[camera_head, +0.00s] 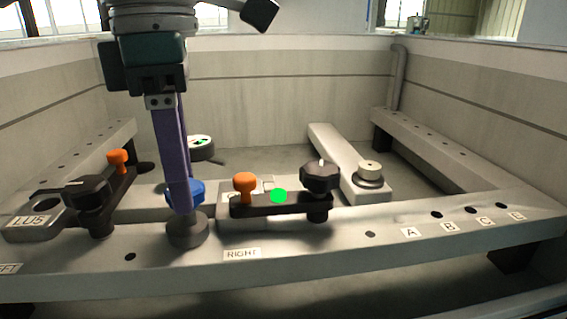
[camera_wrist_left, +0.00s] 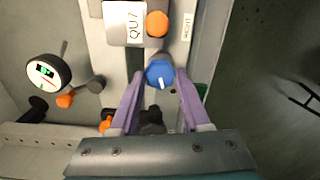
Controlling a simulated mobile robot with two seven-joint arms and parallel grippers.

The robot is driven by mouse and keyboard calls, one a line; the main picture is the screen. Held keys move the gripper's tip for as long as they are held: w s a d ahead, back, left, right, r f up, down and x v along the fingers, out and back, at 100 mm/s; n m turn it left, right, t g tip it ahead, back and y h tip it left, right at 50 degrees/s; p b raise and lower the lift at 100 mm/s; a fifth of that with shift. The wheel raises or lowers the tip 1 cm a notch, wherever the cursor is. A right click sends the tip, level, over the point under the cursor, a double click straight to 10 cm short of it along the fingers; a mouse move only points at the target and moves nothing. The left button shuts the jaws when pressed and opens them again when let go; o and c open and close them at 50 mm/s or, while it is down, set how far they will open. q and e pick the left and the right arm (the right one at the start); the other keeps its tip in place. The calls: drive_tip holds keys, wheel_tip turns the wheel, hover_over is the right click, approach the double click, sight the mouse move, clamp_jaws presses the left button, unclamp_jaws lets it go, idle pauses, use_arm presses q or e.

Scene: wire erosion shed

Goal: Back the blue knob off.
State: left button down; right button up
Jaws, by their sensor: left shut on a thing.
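The blue knob (camera_head: 187,192) sits above a round grey base (camera_head: 188,230) on the front rail. My left gripper (camera_head: 182,195) reaches down onto it from above, its purple fingers shut on the knob. In the left wrist view the blue knob (camera_wrist_left: 160,74), with a white mark on its top, lies between the two purple fingertips (camera_wrist_left: 160,80). The fingers hide part of the knob in the head view. My right gripper is not in view.
Another black knob (camera_head: 88,191) and orange knob (camera_head: 118,158) stand left. A dial gauge (camera_head: 201,143) is behind.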

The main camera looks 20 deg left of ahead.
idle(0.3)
use_arm(q)
drive_tip(key=shift+c, duration=1.8)
unclamp_jaws()
wheel_tip(320, 180, up, 10)
drive_tip(key=p, duration=0.1)
